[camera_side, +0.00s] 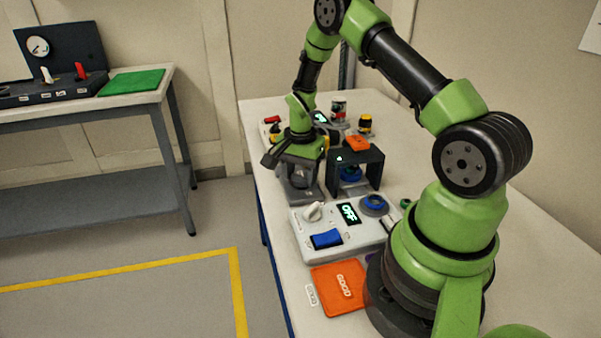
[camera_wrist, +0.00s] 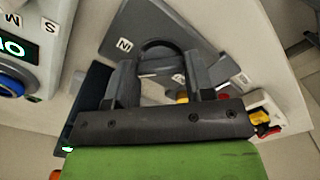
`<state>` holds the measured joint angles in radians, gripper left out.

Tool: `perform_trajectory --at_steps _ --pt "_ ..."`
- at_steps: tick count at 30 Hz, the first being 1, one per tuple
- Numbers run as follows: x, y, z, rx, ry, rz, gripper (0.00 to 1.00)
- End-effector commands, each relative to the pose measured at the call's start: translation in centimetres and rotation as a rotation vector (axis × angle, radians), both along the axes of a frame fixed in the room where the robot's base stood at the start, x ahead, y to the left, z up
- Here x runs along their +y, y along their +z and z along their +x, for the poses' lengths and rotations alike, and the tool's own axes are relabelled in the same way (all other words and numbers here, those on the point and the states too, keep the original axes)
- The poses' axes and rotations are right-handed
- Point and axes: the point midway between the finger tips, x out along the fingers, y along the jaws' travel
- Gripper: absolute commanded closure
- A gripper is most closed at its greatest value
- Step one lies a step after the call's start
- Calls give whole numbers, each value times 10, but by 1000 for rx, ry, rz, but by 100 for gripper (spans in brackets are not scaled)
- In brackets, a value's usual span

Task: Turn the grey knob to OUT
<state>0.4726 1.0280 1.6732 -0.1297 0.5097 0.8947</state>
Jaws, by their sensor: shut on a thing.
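The grey knob (camera_wrist: 158,46) shows in the wrist view as a dark rounded shape between the two fingers of my gripper (camera_wrist: 164,72). My gripper is shut on it. The knob sits on a grey plate (camera_wrist: 150,20) with small white labels. One label looks like IN; the others are too small or covered to read, so I cannot tell where the knob points. In the side view my gripper (camera_side: 300,172) reaches down over the grey unit (camera_side: 306,194) near the table's left edge, and the knob is hidden there.
A dark arch (camera_side: 372,160) with a blue part inside stands just right of my gripper. A white control box (camera_side: 330,245) reading OFF and an orange GOOD pad (camera_side: 340,287) lie nearer the camera.

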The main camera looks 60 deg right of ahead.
Motion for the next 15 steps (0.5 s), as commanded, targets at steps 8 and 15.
perform_trajectory --at_steps 8,15 --pt "0 1 0 0 261 1 75" --pt "0 1 0 0 488 1 75"
